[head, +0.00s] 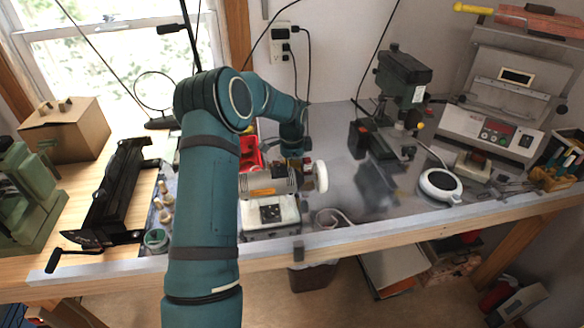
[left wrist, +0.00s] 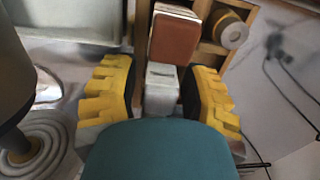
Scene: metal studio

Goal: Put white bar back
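I cannot tell whether the white bar rests in the holder. In the head view my left gripper (head: 295,160) is low behind the polishing motor, small and partly hidden; the white bar cannot be made out there. My right gripper is not in view.
The polishing motor (head: 268,186) with its white buffing wheel (head: 320,177) stands close in front of my left gripper. A red bin (head: 250,153) is to its left. A drill press (head: 402,80) stands right. The metal bench top is partly clear between them.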

